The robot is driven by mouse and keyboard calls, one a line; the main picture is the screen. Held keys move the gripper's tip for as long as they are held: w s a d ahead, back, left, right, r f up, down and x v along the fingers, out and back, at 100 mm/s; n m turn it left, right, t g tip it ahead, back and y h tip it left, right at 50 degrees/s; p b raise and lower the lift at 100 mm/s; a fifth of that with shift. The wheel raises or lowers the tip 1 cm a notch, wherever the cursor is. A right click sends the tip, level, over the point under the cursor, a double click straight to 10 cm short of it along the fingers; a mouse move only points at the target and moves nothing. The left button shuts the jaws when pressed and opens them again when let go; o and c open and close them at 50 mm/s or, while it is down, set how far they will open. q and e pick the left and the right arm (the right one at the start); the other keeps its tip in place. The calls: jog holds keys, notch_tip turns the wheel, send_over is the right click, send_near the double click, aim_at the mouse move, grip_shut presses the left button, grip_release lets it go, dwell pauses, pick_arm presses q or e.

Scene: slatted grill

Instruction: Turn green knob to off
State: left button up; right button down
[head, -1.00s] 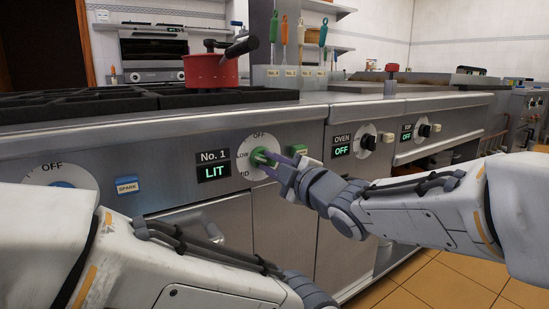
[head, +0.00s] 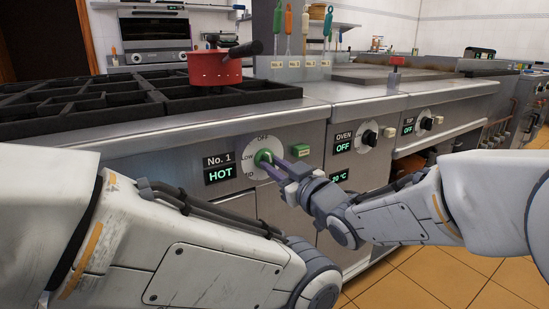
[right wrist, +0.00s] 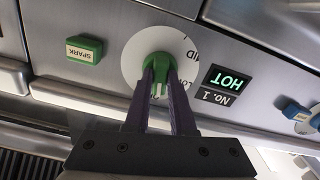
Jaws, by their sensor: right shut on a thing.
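The green knob (head: 262,157) is on a white dial marked OFF at its top, with LOW and MID on its left side, on the front panel of the stove. The display (head: 220,175) beside it reads No. 1 HOT. My right gripper (head: 274,162) is shut on the green knob from the right. In the right wrist view, its two purple fingers (right wrist: 160,76) sit on either side of the knob's grip, and the green knob (right wrist: 158,66) partly hides behind them. A white mark shows between the fingers. My left gripper is out of view; only the left arm shows.
A green SPARK button (head: 301,152) is close to the right of the dial. A black oven knob (head: 370,138) and a further knob (head: 426,123) lie to the right, both displays reading OFF. A red pot (head: 214,70) stands on the burner grate (head: 90,108).

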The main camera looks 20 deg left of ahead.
jog(key=shift+m+p, duration=0.6)
jog(key=shift+m, duration=0.5)
jog(key=shift+f, duration=0.1)
jog(key=c, duration=0.8)
grip_release()
jog(key=shift+d, duration=0.1)
jog(key=shift+o, duration=0.2)
jog(key=p+v, duration=0.2)
jog(key=v, duration=0.8)
jog(key=shift+d, duration=0.2)
